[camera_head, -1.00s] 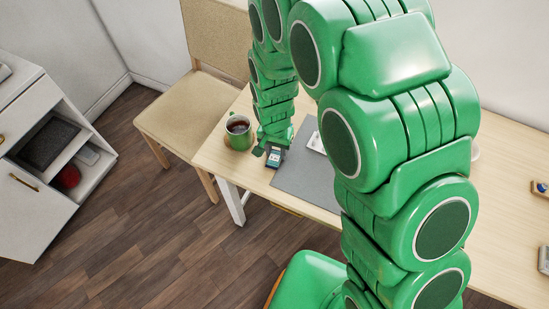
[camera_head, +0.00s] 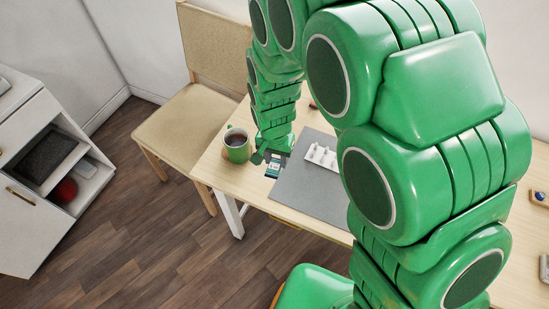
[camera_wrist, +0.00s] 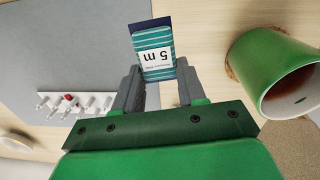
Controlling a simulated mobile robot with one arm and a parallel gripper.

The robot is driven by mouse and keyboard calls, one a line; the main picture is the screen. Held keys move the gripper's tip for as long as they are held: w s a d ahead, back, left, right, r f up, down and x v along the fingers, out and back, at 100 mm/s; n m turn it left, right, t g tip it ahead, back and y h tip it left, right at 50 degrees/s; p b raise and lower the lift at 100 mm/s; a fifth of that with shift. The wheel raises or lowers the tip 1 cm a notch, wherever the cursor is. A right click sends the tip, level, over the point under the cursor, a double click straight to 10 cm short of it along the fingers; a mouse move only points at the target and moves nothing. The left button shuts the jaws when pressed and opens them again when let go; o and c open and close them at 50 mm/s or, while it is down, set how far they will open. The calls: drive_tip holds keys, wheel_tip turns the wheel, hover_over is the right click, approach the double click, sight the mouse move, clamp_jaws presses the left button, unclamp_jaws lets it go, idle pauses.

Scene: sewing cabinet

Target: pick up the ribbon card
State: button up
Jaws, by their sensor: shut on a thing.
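The ribbon card (camera_wrist: 152,52) is a small dark blue card with teal stripes and a white "5 m" label. In the wrist view it sits between the two grey fingers of my gripper (camera_wrist: 157,85), which is shut on it. In the head view the card (camera_head: 273,169) shows at the tip of my green gripper (camera_head: 272,156), by the left end of the grey mat. I cannot tell whether it touches the table.
A green mug (camera_head: 237,145) of dark drink stands on a coaster close left of my gripper. A grey mat (camera_head: 309,187) bears a white rack with pegs (camera_head: 320,156). A chair (camera_head: 188,116) stands at the table's left end. A white cabinet (camera_head: 38,195) is at far left.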

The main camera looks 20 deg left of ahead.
sight(280, 170)
drive_tip(key=r, duration=0.1)
drive_tip(key=s+d+r, duration=0.2)
drive_tip(key=shift+s+d+r, duration=0.1)
drive_tip(key=shift+s+r, duration=0.15)
drive_tip(key=shift+r, duration=0.15)
drive_tip(key=shift+s+d+r, duration=1.8)
drive_tip(key=shift+s+d, duration=1.05)
drive_tip(key=shift+s, duration=0.3)
drive_tip(key=w+d, duration=0.4)
drive_tip(key=w, duration=0.6)
drive_tip(key=w+d+m, duration=0.1)
drive_tip(key=w+d, duration=0.2)
drive_tip(key=w, duration=0.8)
drive_tip(key=w+d, duration=0.4)
drive_tip(key=w, duration=0.6)
drive_tip(key=shift+y, duration=0.3)
drive_tip(key=shift+w+a+f, duration=0.6)
drive_tip(key=shift+w+f, duration=0.95)
drive_tip(key=shift+w, duration=0.6)
drive_tip(key=shift+w+a+f, duration=0.65)
drive_tip(key=shift+w+f, duration=0.9)
drive_tip(key=shift+w, duration=0.6)
drive_tip(key=shift+w+a+f, duration=0.6)
drive_tip(key=shift+w+f, duration=0.95)
drive_tip(key=shift+w, duration=0.6)
drive_tip(key=shift+w+a+f, duration=0.1)
drive_tip(key=shift+w+f, duration=0.15)
drive_tip(key=shift+f, duration=1.5)
